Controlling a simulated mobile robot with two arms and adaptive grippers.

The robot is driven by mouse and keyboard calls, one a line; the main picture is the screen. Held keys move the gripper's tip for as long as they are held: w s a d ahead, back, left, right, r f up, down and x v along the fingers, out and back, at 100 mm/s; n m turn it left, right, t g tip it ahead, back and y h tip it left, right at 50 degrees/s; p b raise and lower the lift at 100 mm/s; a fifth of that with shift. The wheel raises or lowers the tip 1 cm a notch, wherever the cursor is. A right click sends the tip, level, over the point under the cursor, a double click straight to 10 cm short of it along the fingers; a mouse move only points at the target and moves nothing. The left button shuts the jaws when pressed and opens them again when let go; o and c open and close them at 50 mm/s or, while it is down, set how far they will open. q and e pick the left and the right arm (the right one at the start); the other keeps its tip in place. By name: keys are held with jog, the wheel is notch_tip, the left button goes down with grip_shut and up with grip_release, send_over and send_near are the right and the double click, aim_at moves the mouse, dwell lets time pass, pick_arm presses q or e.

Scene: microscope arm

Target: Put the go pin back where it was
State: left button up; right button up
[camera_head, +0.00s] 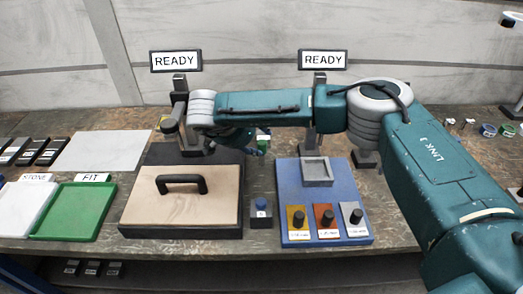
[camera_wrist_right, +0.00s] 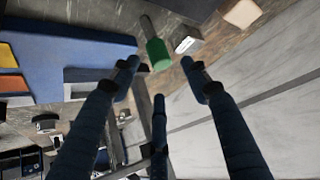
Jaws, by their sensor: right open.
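The go pin, a green handle with a thin grey shaft, shows in the right wrist view (camera_wrist_right: 157,52). A small green part, likely the same pin, shows in the head view (camera_head: 263,138), partly hidden by my right gripper (camera_head: 252,146). The right gripper's fingers (camera_wrist_right: 159,66) are spread apart, with the green handle just beyond their tips and nothing held. I cannot tell whether the pin stands in a holder or lies down. My left gripper is not in view.
A blue board (camera_head: 331,192) with a grey square tray (camera_head: 317,171) and several knobs is right of the gripper. A wooden lid with a black handle (camera_head: 181,184) is left. A green FIT tray (camera_head: 84,212) is far left. Two READY signs (camera_head: 176,61) stand behind.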

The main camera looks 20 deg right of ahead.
aim_at(260, 144)
jog(key=shift+d+f, duration=0.1)
jog(key=shift+f, duration=0.1)
jog(key=p+x, duration=0.1)
jog(key=x, duration=0.1)
jog(key=p+x, duration=0.1)
jog(key=shift+w+f, duration=0.2)
jog(key=shift+f, duration=0.25)
jog(key=shift+w+f, duration=0.15)
jog(key=shift+f, duration=0.1)
jog(key=shift+d+f, duration=0.1)
jog(key=c, duration=0.8)
grip_shut()
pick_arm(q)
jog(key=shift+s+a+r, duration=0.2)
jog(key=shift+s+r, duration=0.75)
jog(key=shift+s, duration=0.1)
